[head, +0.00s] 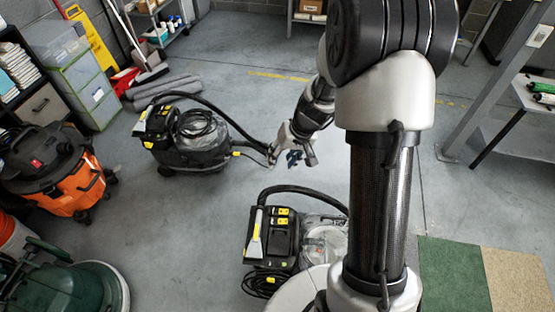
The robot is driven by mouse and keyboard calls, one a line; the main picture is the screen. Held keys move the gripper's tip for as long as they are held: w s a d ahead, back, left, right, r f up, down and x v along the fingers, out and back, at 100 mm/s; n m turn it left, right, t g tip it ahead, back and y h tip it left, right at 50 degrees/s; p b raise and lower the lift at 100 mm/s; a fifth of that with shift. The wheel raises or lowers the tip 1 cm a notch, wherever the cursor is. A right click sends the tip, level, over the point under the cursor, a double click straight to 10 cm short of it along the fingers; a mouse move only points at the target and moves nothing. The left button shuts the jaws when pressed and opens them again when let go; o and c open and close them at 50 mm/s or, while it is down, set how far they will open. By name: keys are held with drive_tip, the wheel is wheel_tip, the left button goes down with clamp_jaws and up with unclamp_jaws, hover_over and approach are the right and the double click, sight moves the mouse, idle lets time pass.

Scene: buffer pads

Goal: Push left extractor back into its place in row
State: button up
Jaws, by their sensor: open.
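The left extractor (190,150) is a black and grey machine with yellow parts, standing upright on the floor at the upper left. A coiled black cable lies on its top, and its dark hose arches over to the right. A second extractor (275,238), black with yellow switches and a clear tank, stands nearer at the bottom centre, partly hidden by my arm. My gripper (290,158) is open at the right of the left extractor, close to its hose end. I cannot tell whether it touches the hose end.
An orange and black vacuum (60,185) and a green floor machine (60,285) stand at the left. Grey rolls (165,90) lie behind the left extractor, near clear drawers (75,75). A table leg (485,85) stands at the right. Open floor lies behind my gripper.

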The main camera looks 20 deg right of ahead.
wheel_tip(320, 180, down, 6)
drive_tip(key=d, duration=0.3)
drive_tip(key=m+g+p, duration=0.2)
drive_tip(key=m, duration=0.1)
approach(297, 230)
drive_tip(key=shift+h, duration=0.3)
drive_tip(key=f+b, duration=0.2)
drive_tip(key=a+f+b, duration=0.1)
drive_tip(key=f+b, duration=0.1)
drive_tip(key=f, duration=0.1)
drive_tip(key=f+b, duration=0.1)
drive_tip(key=f, duration=0.1)
drive_tip(key=shift+w+a+f+b, duration=0.15)
drive_tip(key=shift+a+f+b, duration=0.2)
drive_tip(key=shift+b, duration=0.05)
drive_tip(key=shift+a+f, duration=0.15)
drive_tip(key=shift+f, duration=0.45)
clamp_jaws()
